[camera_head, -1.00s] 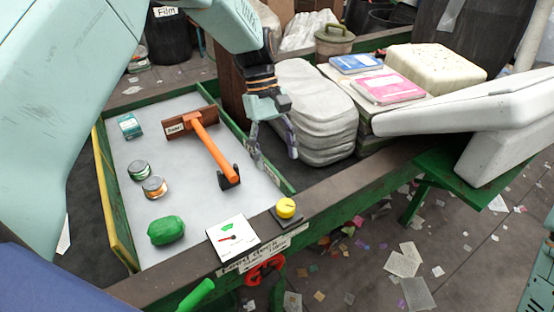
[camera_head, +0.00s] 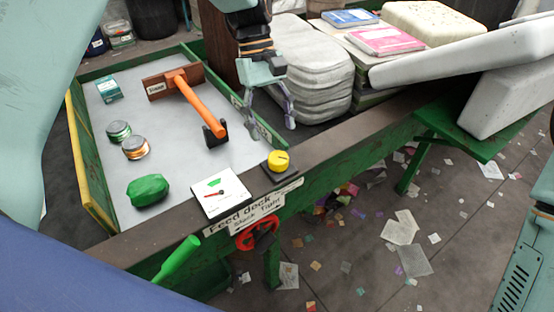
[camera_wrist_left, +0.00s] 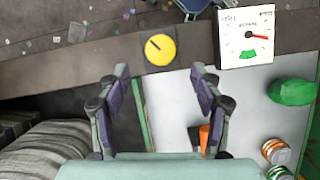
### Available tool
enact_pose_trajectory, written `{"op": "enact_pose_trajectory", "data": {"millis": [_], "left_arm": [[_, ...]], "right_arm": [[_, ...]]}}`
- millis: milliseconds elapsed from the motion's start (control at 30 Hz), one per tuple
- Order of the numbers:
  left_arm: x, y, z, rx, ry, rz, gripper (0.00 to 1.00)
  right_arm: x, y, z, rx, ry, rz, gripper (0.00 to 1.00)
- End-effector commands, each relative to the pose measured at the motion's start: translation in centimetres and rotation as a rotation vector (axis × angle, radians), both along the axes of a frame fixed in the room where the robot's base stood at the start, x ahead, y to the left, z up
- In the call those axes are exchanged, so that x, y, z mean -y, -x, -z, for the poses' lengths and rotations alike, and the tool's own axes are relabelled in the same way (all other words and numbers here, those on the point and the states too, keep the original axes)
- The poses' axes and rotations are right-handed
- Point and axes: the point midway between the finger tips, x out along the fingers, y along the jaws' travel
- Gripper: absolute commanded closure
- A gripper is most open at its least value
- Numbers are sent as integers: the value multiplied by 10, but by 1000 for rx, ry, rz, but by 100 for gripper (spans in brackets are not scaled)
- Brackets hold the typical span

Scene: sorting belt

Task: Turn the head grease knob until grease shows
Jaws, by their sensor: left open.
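A yellow knob (camera_head: 279,160) with a dark pointer line sits on a dark base on the front rail; it also shows in the left wrist view (camera_wrist_left: 160,49). I see no grease by it. Beside it, a white gauge card (camera_head: 221,193) has a green zone and a red needle, which lies outside the green; it also shows in the wrist view (camera_wrist_left: 246,38). My left gripper (camera_head: 271,131) is open and empty, just behind the knob. In the wrist view its fingers (camera_wrist_left: 160,72) stand either side of the knob's line, apart from it. My right gripper is out of view.
A red handwheel (camera_head: 257,232) and green lever (camera_head: 176,260) are on the rail's front. Grey sacks (camera_head: 312,70) stand behind my left gripper. Scraps litter the floor.

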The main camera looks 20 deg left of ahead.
Motion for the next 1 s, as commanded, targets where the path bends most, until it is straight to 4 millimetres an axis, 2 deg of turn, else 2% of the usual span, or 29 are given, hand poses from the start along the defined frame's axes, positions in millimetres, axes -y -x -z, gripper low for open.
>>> {"op": "enact_pose_trajectory", "data": {"millis": [300, 500, 833, 1000], "left_arm": [[13, 15, 43, -4, -2, 1, 35], [18, 19, 60, -2, -1, 0, 35], [19, 20, 63, -1, -1, -1, 35], [19, 20, 63, -1, -1, -1, 49]], "right_arm": [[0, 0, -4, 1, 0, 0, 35], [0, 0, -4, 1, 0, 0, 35], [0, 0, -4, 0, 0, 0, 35], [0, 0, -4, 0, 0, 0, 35]]}}
